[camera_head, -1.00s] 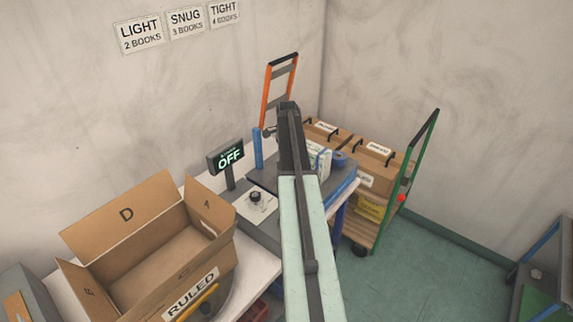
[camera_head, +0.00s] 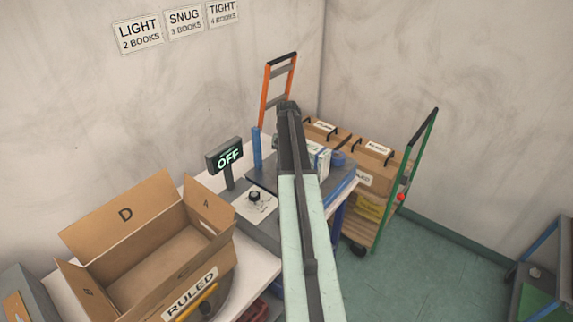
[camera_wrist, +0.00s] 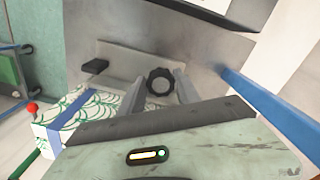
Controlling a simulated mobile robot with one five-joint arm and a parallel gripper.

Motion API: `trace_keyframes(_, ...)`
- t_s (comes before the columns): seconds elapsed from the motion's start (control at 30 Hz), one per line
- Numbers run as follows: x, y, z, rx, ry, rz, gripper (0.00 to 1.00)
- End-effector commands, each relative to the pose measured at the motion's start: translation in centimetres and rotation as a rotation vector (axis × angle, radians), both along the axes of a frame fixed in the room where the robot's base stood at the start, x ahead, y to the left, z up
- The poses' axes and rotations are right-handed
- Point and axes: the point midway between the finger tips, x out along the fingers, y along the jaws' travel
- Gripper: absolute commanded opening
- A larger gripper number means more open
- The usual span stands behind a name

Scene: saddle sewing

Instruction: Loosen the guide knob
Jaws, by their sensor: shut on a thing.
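The guide knob, a dark ribbed round knob (camera_wrist: 160,82) with a lighter centre, sits on a pale metal plate (camera_wrist: 125,62) in the wrist view. My gripper (camera_wrist: 161,87) has one grey finger on each side of it and is shut on the knob. Exact finger contact is hard to make out. In the head view my own arm hides the gripper and this knob.
A green-patterned book block (camera_wrist: 85,120) and a black block (camera_wrist: 95,66) lie left of the knob; a blue bar (camera_wrist: 275,110) is at right. The head view shows an OFF display (camera_head: 228,157), a dial (camera_head: 254,196), an open carton (camera_head: 150,250) and a loaded cart (camera_head: 372,235).

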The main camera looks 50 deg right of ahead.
Motion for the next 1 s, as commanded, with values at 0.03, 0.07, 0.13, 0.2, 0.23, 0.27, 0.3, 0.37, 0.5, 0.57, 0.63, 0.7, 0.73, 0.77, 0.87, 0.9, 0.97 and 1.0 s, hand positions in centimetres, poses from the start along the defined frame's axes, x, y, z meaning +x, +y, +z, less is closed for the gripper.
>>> trace_keyframes(0.03, -0.02, -0.08, 0.01, -0.001, -0.001, 0.039, 0.0)
trace_keyframes(0.07, -0.03, -0.08, 0.01, -0.001, -0.001, 0.065, 0.0)
trace_keyframes(0.13, -0.05, -0.1, 0.01, -0.001, -0.001, 0.122, 0.0)
trace_keyframes(0.2, -0.07, -0.12, 0.01, -0.002, 0.0, 0.173, 0.0)
trace_keyframes(0.23, -0.07, -0.12, 0.01, -0.002, 0.0, 0.194, 0.0)
trace_keyframes(0.27, -0.07, -0.13, 0.01, -0.002, 0.0, 0.215, 0.0)
trace_keyframes(0.3, -0.07, -0.14, 0.01, -0.002, 0.0, 0.239, 0.0)
trace_keyframes(0.37, -0.09, -0.16, 0.01, -0.002, 0.0, 0.273, 0.0)
trace_keyframes(0.5, -0.1, -0.18, 0.02, -0.002, 0.0, 0.335, 0.0)
trace_keyframes(0.57, -0.1, -0.19, 0.02, -0.002, 0.0, 0.354, 0.0)
trace_keyframes(0.63, -0.11, -0.19, 0.02, -0.002, 0.0, 0.372, 0.0)
trace_keyframes(0.7, -0.1, -0.2, 0.02, -0.002, 0.0, 0.384, 0.0)
trace_keyframes(0.73, -0.1, -0.2, 0.02, -0.002, 0.0, 0.389, 0.0)
trace_keyframes(0.77, -0.1, -0.2, 0.02, -0.002, 0.0, 0.392, 0.0)
trace_keyframes(0.87, -0.1, -0.2, 0.02, -0.002, 0.0, 0.398, 0.0)
trace_keyframes(0.9, -0.1, -0.2, 0.02, -0.002, 0.0, 0.399, 0.0)
trace_keyframes(0.97, -0.1, -0.21, 0.02, -0.002, 0.0, 0.4, 0.0)
trace_keyframes(1.0, -0.1, -0.21, 0.02, -0.002, 0.0, 0.399, 0.0)
